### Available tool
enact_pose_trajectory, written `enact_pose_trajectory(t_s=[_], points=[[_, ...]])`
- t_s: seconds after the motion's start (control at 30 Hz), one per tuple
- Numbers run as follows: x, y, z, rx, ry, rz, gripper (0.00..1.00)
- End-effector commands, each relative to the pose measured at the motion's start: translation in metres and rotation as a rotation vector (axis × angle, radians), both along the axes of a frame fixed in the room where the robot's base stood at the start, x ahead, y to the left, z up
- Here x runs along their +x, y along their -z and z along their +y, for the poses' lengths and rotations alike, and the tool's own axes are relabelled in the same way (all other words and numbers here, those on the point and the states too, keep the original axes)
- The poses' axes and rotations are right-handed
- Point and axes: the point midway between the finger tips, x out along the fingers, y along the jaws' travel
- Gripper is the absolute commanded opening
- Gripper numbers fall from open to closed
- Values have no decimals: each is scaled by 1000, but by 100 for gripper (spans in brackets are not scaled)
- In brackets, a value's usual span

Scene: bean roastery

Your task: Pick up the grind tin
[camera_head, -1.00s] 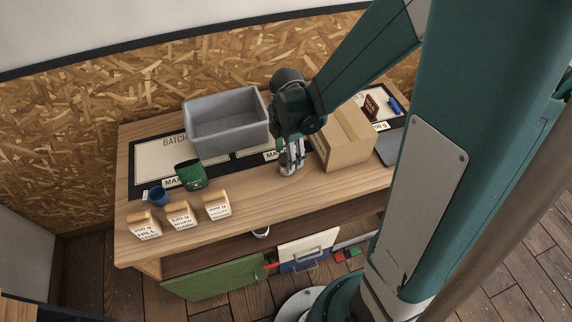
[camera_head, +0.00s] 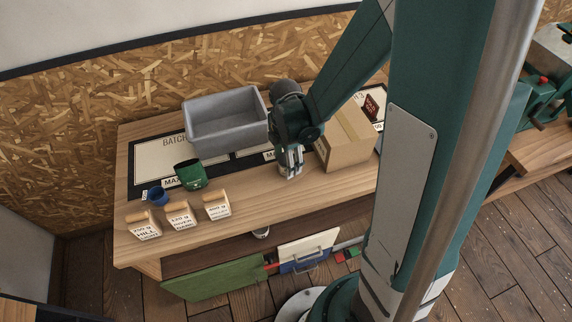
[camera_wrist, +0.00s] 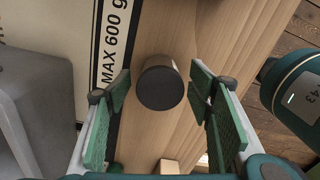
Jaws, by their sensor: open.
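The grind tin, a small cylinder with a dark round lid (camera_wrist: 160,88), stands on the wooden bench and shows from above in the wrist view. My gripper (camera_wrist: 161,92) is open, with one green-padded finger on each side of the tin and a gap to both. In the head view my gripper (camera_head: 291,163) points down at the bench, left of the cardboard box. There the tin is mostly hidden by the fingers.
A cardboard box (camera_head: 348,145) stands close to the right of my gripper and a grey bin (camera_head: 226,136) behind left. A green cup (camera_head: 191,175), a small blue cup (camera_head: 157,197) and labelled bags (camera_head: 217,209) stand further left. The bench front (camera_head: 262,197) is clear.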

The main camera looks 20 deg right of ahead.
Motion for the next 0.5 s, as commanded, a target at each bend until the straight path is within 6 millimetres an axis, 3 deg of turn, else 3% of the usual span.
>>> enact_pose_trajectory(t_s=[0.2, 0.5], points=[[0, 14, 0, 0, 0, 0, 52], [0, 16, 0, 0, 0, 0, 52]])
